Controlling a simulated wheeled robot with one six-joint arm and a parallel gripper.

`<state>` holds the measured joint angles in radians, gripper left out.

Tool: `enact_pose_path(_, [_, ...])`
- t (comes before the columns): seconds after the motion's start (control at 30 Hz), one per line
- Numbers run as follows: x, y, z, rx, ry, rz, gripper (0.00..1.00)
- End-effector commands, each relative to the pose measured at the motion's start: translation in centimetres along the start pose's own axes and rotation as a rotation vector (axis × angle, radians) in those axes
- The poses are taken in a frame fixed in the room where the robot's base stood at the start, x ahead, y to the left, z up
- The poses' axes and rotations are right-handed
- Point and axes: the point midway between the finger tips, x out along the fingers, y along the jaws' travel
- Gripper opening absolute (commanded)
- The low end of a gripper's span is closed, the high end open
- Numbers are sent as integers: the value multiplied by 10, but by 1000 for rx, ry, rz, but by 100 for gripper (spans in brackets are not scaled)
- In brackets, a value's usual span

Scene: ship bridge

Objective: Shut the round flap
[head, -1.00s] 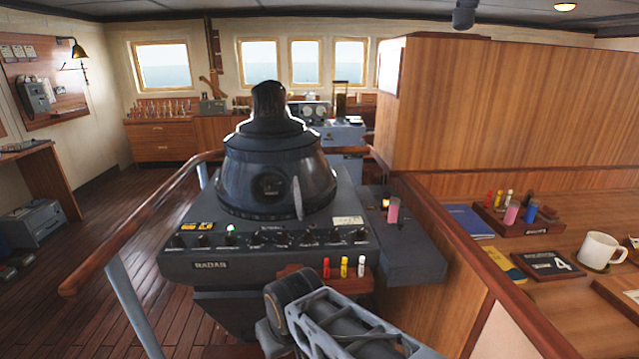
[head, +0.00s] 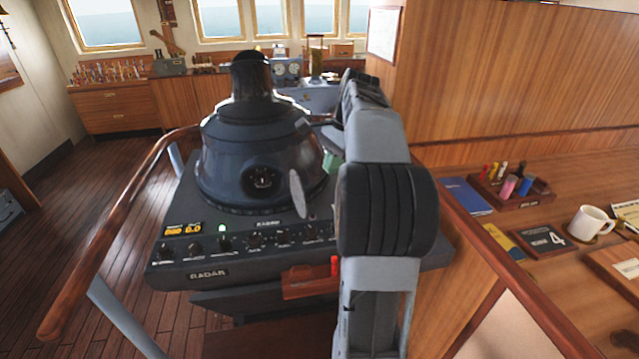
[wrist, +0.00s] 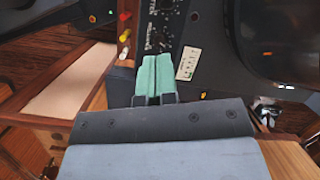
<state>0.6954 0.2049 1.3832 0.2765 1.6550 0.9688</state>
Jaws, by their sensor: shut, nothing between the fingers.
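The round flap (head: 298,193) is a thin pale grey disc on the front of the dark radar hood (head: 225,165). It stands swung out, seen nearly edge-on, to the right of the dark round opening (head: 262,179), which is uncovered. My gripper (head: 333,160) shows only as a bit of green beside the hood's right flank, mostly hidden behind my arm. In the wrist view, my gripper's green fingers (wrist: 156,75) are together and empty over the console's right part. The hood fills the upper right there; I cannot clearly make out the flap in that view.
The radar console (head: 165,268) has knobs along its front and a small wooden rack (head: 305,282) below. A wooden handrail (head: 140,215) curves round the left. A wooden partition and desk with a white mug (head: 590,222) stand to the right.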

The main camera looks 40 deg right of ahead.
Motion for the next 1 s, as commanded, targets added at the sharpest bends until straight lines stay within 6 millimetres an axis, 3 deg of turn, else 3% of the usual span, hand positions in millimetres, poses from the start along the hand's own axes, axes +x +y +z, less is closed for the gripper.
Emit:
enact_pose_path(0.1, [-19, -1, -25, 139, -36, -1, 0])
enact_pose_path(0.27, [-22, 1, -39, 221, -59, 3, 0])
enact_pose_path(0.37, [-12, 1, -39, 232, -64, 5, 0])
enact_pose_path(0.8, [68, 0, -33, 229, -62, 4, 0])
enact_pose_path(1.0, [78, -5, -12, 226, -61, 3, 0])
